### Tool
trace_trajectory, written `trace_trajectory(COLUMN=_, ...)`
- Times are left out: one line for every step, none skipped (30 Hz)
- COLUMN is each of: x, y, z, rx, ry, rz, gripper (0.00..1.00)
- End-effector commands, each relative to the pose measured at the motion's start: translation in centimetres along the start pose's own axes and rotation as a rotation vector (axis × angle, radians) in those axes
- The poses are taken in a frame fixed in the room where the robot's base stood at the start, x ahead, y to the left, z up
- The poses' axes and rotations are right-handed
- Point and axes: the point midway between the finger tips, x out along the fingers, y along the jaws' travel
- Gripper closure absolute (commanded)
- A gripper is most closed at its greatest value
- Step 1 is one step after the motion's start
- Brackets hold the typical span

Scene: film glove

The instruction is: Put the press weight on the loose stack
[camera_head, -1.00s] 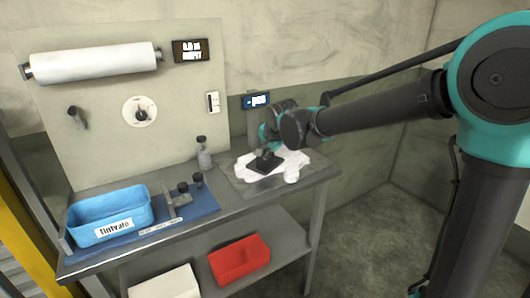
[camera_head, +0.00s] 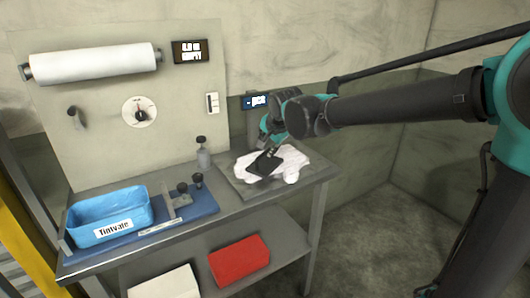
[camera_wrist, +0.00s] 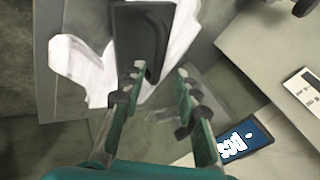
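The press weight, a flat dark plate (camera_head: 264,164) with a raised dark handle, lies on the white loose stack (camera_head: 290,165) on the right of the bench. In the wrist view, the plate (camera_wrist: 132,30) covers the middle of the crumpled white stack (camera_wrist: 85,70), and white parts stick out on both sides. My gripper (camera_wrist: 160,70) is open above the plate's near edge. The lower end of the curved handle shows between its fingertips, with a gap visible on the right. The head view is too small to show the fingertips; the plate looks slightly tilted there.
A blue labelled bin (camera_head: 108,211) and a blue board (camera_head: 203,205) with dark knobs stand on the left of the bench. A dark-topped bottle (camera_head: 203,158) stands behind. A small display (camera_head: 256,101) is on the wall beyond my gripper.

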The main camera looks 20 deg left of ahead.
Motion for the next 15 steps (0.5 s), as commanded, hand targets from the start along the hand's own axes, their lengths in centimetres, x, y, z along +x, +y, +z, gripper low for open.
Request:
trace_trajectory(x=-1.1, y=0.0, z=0.1, rx=-0.001, ry=0.000, rz=0.000, gripper=0.69)
trace_trajectory(x=-1.7, y=0.1, z=0.1, rx=-0.001, ry=-0.001, rz=0.000, gripper=0.69)
trace_trajectory(x=-2.5, y=0.0, z=0.1, rx=-0.001, ry=-0.001, rz=0.000, gripper=0.69)
trace_trajectory(x=-3.0, y=0.0, z=0.1, rx=-0.001, ry=-0.001, rz=0.000, gripper=0.69)
trace_trajectory(x=-3.6, y=0.0, z=0.1, rx=-0.001, ry=-0.001, rz=0.000, gripper=0.69)
trace_trajectory(x=-4.2, y=0.0, z=0.1, rx=-0.001, ry=-0.001, rz=0.000, gripper=0.69)
trace_trajectory(x=-4.7, y=0.1, z=0.1, rx=-0.001, ry=-0.001, rz=0.000, gripper=0.69)
trace_trajectory(x=-5.2, y=0.1, z=0.1, rx=-0.001, ry=-0.001, rz=0.000, gripper=0.69)
trace_trajectory(x=-5.7, y=0.0, z=0.0, rx=-0.001, ry=-0.001, rz=0.000, gripper=0.69)
trace_trajectory(x=-6.1, y=0.0, z=0.0, rx=-0.001, ry=-0.001, rz=0.000, gripper=0.69)
trace_trajectory(x=-6.5, y=0.0, z=0.0, rx=-0.001, ry=0.000, rz=0.000, gripper=0.69)
trace_trajectory(x=-6.8, y=0.0, z=0.0, rx=-0.001, ry=0.000, rz=0.000, gripper=0.69)
trace_trajectory(x=-7.0, y=0.0, z=0.0, rx=-0.001, ry=0.000, rz=0.000, gripper=0.69)
trace_trajectory(x=-7.2, y=0.0, z=0.0, rx=-0.001, ry=0.000, rz=0.000, gripper=0.69)
trace_trajectory(x=-7.4, y=0.0, z=0.0, rx=-0.001, ry=0.000, rz=0.000, gripper=0.69)
